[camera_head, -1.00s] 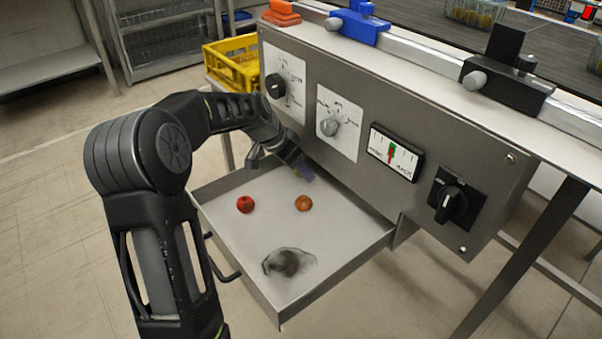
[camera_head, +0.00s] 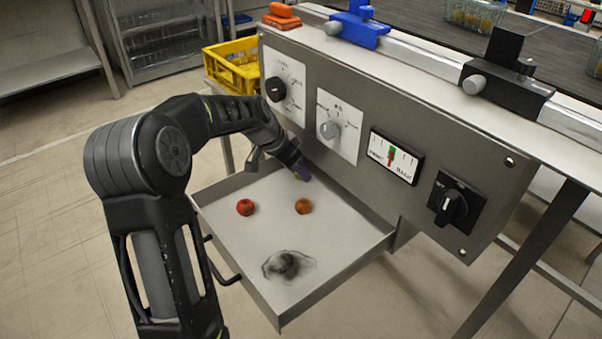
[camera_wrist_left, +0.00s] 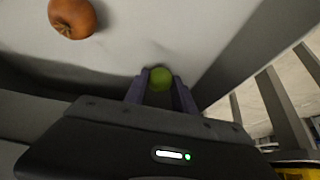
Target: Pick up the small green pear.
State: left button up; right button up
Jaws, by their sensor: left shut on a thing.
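The small green pear (camera_wrist_left: 160,79) shows between the two fingers of my left gripper (camera_wrist_left: 161,85) in the left wrist view. The gripper is shut on it, inside the back of the open metal drawer (camera_head: 340,272). In the head view my left gripper (camera_head: 296,168) points down at the drawer's back edge, and the pear is hidden there. An orange-brown fruit (camera_head: 303,206) lies on the drawer floor close to the gripper; it also shows in the left wrist view (camera_wrist_left: 72,17). My right gripper is not in view.
A red fruit (camera_head: 245,207) lies at the left of the drawer. A dark smudge (camera_head: 288,264) marks its front floor. The control panel (camera_head: 400,125) with knobs rises right behind the gripper. A yellow crate (camera_head: 232,66) stands behind at the left.

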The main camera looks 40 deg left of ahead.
pick_arm(q)
grip_shut()
jog(key=shift+r, duration=0.2)
jog(key=shift+r+p, duration=0.55)
notch_tip(320, 180, up, 2)
jog(key=shift+r+p, duration=0.15)
jog(key=shift+p, duration=0.7)
jog(key=s+d, duration=0.1)
jog(key=d, duration=0.1)
jog(key=s+d+b, duration=0.1)
jog(key=s, duration=0.1)
jog(key=s+d+b, duration=0.1)
jog(key=d, duration=0.1)
jog(key=shift+s+d+f, duration=0.2)
jog(key=shift+s+d, duration=0.05)
jog(key=shift+d, duration=0.05)
jog(key=s+d, duration=0.4)
jog(key=d, duration=0.1)
jog(key=s+d, duration=0.3)
jog(key=shift+d+b, duration=0.2)
jog(key=shift+b, duration=0.1)
